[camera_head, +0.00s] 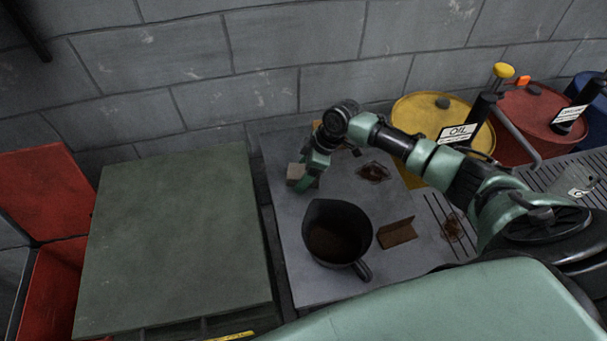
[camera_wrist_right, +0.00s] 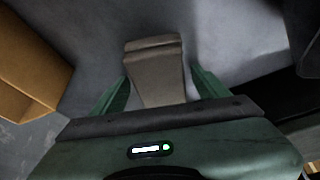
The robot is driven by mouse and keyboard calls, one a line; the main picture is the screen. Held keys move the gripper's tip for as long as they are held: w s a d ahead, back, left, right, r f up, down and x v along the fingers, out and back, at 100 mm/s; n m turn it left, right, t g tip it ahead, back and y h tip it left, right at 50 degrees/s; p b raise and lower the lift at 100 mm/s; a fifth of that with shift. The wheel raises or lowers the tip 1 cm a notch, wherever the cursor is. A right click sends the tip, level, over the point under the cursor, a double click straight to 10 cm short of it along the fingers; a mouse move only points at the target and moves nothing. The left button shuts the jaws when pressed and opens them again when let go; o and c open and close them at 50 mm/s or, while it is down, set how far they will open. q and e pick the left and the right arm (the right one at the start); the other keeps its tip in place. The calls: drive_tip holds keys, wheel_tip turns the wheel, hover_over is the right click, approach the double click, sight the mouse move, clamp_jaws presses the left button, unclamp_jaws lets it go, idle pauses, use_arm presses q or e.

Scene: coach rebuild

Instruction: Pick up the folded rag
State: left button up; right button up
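The folded rag (camera_head: 295,171) is a small grey-beige block at the left edge of the grey worktop (camera_head: 290,240). In the right wrist view the folded rag (camera_wrist_right: 154,70) shows in the middle, between the two green fingers. My right gripper (camera_head: 307,180) points down at the rag and partly covers it. In the wrist view my right gripper (camera_wrist_right: 158,85) is open, one finger on each side of the rag, with narrow gaps near the palm. I cannot tell whether the fingertips touch it. My left gripper is not in view.
A dark jug (camera_head: 337,234) with brown liquid stands in front of the gripper, beside a brown open-topped block (camera_head: 397,232). An orange-brown box (camera_wrist_right: 28,68) lies left in the wrist view. A yellow drum (camera_head: 445,122) and red drum (camera_head: 535,120) stand behind. A green-grey cabinet top (camera_head: 175,240) is clear.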

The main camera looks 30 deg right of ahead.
sight(304, 171)
drive_tip(key=c, duration=1.1)
drive_tip(key=shift+r, duration=0.15)
wheel_tip(304, 171, up, 20)
drive_tip(key=shift+b, duration=0.5)
